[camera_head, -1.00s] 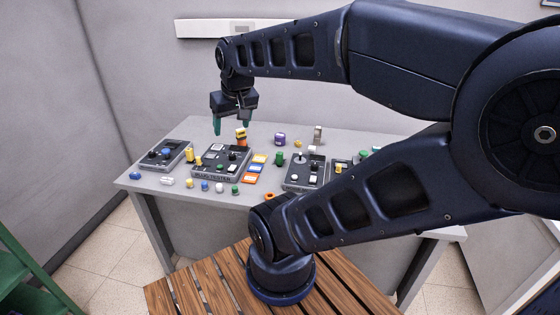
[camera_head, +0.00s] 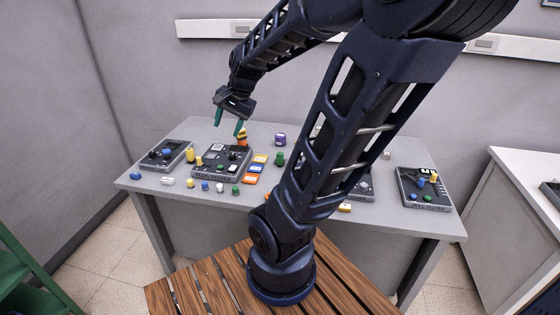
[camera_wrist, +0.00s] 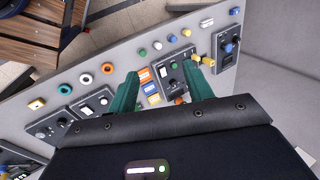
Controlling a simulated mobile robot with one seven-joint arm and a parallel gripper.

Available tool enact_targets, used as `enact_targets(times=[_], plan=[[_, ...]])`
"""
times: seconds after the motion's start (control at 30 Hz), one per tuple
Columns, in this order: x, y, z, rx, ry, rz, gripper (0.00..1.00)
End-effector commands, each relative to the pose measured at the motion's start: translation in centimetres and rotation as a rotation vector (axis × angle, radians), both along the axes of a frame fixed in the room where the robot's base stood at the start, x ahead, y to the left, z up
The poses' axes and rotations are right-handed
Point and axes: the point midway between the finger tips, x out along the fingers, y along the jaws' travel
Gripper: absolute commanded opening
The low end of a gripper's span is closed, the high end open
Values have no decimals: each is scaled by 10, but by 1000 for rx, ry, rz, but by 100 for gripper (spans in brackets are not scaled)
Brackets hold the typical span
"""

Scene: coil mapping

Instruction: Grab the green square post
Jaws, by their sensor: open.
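My gripper (camera_head: 229,123) is open and empty, above the back left of the grey table. Its green fingers also show in the wrist view (camera_wrist: 164,78), spread apart over the table. A green upright piece (camera_head: 279,158) stands mid-table, to the right of the gripper. A smaller green piece (camera_head: 236,190) stands at the front edge; a green piece also shows along that edge in the wrist view (camera_wrist: 142,52). Both are too small to tell if either is square. My arm hides part of the table's middle right.
The grey table (camera_head: 265,199) holds several dark tester panels, one of them (camera_head: 220,161) near the gripper. Orange, blue and yellow blocks (camera_head: 257,169) lie beside it. A purple piece (camera_head: 280,139) stands behind. A green shelf or ladder (camera_head: 25,270) is at left.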

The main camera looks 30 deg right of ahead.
Motion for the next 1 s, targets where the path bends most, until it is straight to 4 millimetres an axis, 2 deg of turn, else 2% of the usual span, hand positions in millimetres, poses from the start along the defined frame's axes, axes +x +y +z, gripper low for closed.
enact_targets(times=[0.2, 0.5, 0.77, 1.0], plan=[[42, -18, -35, 194, 141, -414, 51], [91, -54, -89, 387, 311, -1026, 51], [122, -97, -139, 495, 391, -1581, 51], [139, -146, -179, 579, 367, -2098, 51]])
